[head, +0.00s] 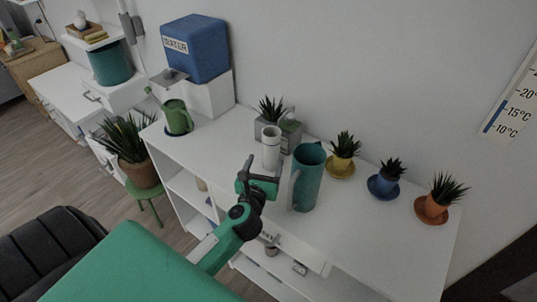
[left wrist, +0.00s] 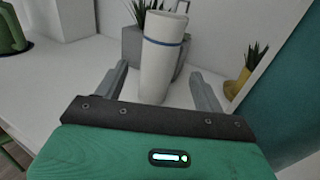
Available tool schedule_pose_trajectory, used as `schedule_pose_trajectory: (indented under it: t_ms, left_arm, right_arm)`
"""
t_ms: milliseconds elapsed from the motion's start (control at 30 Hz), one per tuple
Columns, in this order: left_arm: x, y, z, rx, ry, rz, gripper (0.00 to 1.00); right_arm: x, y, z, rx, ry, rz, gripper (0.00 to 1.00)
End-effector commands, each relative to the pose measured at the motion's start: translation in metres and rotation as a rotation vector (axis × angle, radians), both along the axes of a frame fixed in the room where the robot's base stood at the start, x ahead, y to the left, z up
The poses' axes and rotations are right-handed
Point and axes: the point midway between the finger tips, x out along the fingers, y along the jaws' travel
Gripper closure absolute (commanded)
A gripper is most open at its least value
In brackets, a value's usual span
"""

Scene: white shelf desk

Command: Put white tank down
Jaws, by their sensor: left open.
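The white tank (head: 271,147) is a slim white cylinder standing upright on the white shelf desk (head: 371,234), near the grey planter. In the left wrist view the tank (left wrist: 162,62) has a thin blue band near its top. My left gripper (head: 258,174) is just in front of the tank, low over the desktop. In the left wrist view its two fingers (left wrist: 158,82) are spread, with the tank upright between them in the picture and a gap on each side. The tank's base is partly hidden behind the gripper body. My right gripper is out of view.
A tall teal pitcher (head: 308,178) stands close to the right of my gripper. A grey planter (head: 290,134) is behind the tank. Yellow (head: 341,166), blue (head: 384,186) and orange (head: 432,209) plant pots line the back right. A green jug (head: 177,117) is at left. The desktop between jug and tank is clear.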

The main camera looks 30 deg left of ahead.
Motion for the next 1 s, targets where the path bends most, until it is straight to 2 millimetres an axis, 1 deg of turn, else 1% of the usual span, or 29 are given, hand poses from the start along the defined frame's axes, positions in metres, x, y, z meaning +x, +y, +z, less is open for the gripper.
schedule_pose_trajectory:
  t_ms: [33,100,200,333,467,700,1000]
  left_arm:
    - [-0.01,-0.003,-0.002,-0.001,0.002,0.0,0.3]
    - [-0.021,-0.006,-0.001,-0.002,0.002,0.001,0.3]
    - [-0.032,-0.011,-0.001,0.0,0.001,0.0,0.3]
    - [-0.042,-0.013,0.0,0.0,0.0,0.0,0.3]
    - [-0.045,-0.014,0.001,0.0,0.0,0.0,0.3]
    - [-0.045,-0.015,0.001,0.0,0.0,0.0,0.3]
    - [-0.045,-0.015,0.001,0.0,0.0,0.0,0.3]
  right_arm:
    - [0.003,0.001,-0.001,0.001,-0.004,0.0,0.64]
    - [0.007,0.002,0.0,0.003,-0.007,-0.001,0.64]
    - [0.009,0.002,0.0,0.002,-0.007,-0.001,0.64]
    - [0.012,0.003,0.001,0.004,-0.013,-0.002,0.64]
    - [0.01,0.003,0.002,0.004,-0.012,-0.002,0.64]
    - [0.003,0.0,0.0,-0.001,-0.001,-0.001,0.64]
    - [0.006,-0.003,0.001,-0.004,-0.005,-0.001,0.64]
